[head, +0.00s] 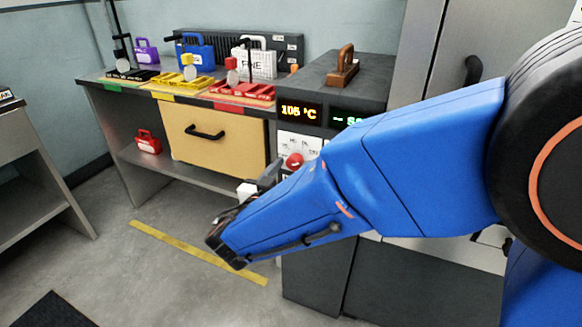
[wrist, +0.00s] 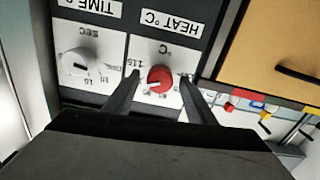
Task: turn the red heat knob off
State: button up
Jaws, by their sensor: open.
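The red heat knob (wrist: 160,79) sits on a white dial plate under an upside-down "HEAT °C" label in the wrist view. The knob also shows in the head view (head: 294,160), on the front of the grey machine. My gripper (wrist: 159,80) is open, one finger on each side of the knob in the picture. I cannot tell whether the fingers touch it or how deep they reach. In the head view the gripper is largely hidden by my blue arm.
A white time knob (wrist: 79,62) is left of the heat knob in the wrist view. A tan drawer front (head: 213,138) with a black handle lies left of the machine. A brown-handled item (head: 343,68) stands on the machine's top. Open floor lies in front.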

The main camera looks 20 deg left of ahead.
jog(key=shift+w, duration=0.4)
jog(key=c, duration=1)
jog(key=shift+c, duration=0.2)
